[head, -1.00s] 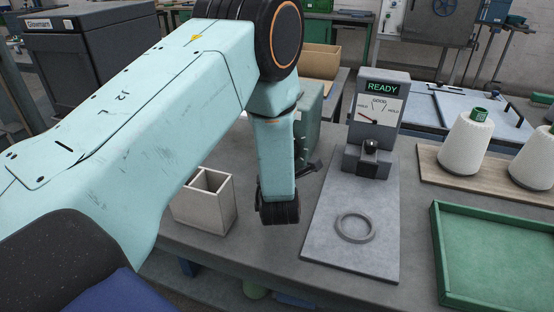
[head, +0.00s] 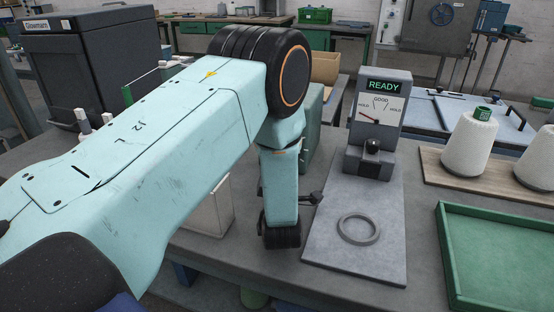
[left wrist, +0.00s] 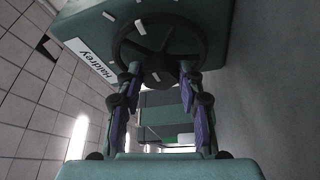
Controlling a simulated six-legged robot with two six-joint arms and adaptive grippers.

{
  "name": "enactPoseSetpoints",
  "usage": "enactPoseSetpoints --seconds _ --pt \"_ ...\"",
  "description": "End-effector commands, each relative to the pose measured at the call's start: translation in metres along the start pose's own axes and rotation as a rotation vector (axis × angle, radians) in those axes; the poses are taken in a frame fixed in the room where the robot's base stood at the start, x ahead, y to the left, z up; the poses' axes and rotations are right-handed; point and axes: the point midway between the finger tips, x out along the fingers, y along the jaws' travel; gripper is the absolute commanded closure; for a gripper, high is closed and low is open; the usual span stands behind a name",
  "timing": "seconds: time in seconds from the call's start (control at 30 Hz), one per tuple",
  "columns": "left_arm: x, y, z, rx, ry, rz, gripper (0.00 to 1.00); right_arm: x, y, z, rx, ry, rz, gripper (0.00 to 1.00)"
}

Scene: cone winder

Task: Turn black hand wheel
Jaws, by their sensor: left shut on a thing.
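The black hand wheel (left wrist: 160,22) is in the upper middle of the left wrist view. It is a round rim with spokes on the face of a green machine housing (left wrist: 90,22) with a white name label. My left gripper (left wrist: 160,76) has its two fingers at the wheel's near side and is shut on it; the exact contact is dark and hard to see. In the head view my left arm hides the wheel and most of the gripper; part of the green housing (head: 314,115) shows behind the arm. My right gripper is in neither view.
A grey gauge stand reading READY (head: 379,110) has a plate with a grey ring (head: 358,229) lying on it. A pale divided box (head: 212,213) is partly behind my arm. A green tray (head: 500,300) and white yarn cones (head: 467,145) are at the right.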

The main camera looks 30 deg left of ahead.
Motion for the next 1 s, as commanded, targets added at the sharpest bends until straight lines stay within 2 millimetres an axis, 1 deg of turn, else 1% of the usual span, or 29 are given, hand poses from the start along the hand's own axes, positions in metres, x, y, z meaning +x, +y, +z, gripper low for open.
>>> enactPoseSetpoints --seconds 0.23,0.6,0.63,0.87,0.9,1.0 --pt "0.0012 0.0019 0.0008 0.031 -0.001 0.020 0.94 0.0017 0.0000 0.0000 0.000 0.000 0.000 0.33" --pt "0.0013 0.0023 0.0008 0.033 -0.001 0.021 0.94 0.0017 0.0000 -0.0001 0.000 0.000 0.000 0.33" --pt "0.0013 0.0023 0.0008 0.033 -0.001 0.021 0.61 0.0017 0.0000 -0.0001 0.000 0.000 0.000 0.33" --pt "0.0007 0.0011 0.0005 0.034 -0.001 0.018 0.41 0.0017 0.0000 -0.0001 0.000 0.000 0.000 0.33" --pt "0.0006 0.0009 0.0004 0.034 -0.001 0.017 0.40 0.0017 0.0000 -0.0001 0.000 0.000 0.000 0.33" --pt "0.0004 0.0006 0.0003 0.034 -0.001 0.016 0.40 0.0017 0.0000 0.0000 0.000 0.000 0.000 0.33"
